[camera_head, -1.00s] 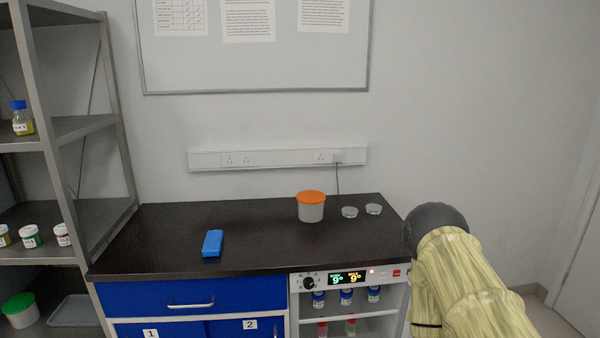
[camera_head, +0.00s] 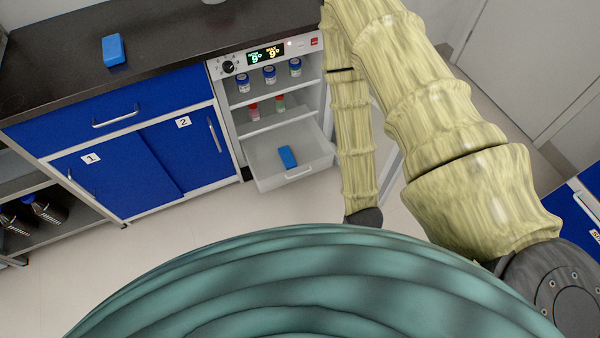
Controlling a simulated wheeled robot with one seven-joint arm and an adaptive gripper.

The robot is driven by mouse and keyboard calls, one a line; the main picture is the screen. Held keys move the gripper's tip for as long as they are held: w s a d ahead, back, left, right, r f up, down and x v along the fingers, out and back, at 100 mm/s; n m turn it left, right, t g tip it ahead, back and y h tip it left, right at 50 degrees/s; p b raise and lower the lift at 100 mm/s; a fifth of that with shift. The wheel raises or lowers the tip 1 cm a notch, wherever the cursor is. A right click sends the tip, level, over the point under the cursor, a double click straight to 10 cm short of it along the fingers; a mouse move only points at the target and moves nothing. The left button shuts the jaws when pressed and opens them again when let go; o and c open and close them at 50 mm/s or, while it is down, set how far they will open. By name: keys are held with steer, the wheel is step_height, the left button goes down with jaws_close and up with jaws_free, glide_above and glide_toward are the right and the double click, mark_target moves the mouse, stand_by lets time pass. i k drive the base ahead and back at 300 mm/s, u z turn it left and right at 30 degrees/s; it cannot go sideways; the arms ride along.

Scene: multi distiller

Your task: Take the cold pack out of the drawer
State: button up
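A blue cold pack (camera_head: 288,157) lies in the open, pale drawer (camera_head: 262,178) at the bottom of the small fridge. The drawer is pulled out and its front has a light handle. A second blue pack (camera_head: 114,50) lies on the dark countertop at the upper left. My arm, in a yellowish cover, hangs to the right of the fridge and drawer. My gripper is not visible in this view, so its state and what it may hold are hidden.
The fridge shelves above the drawer hold several small bottles (camera_head: 269,74). Blue cabinets (camera_head: 135,165) marked 1 and 2 stand to the left under the dark countertop (camera_head: 60,70). The pale floor (camera_head: 170,242) before them is clear. Another blue cabinet (camera_head: 578,215) is at the far right.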

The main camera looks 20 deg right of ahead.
mark_target(290, 162)
steer(key=u, duration=0.05)
steer(key=k, duration=0.45)
steer(key=u, duration=0.8)
steer(key=i, duration=0.85)
steer(key=z, duration=0.55)
steer(key=i, duration=0.7)
steer(key=z, duration=0.75)
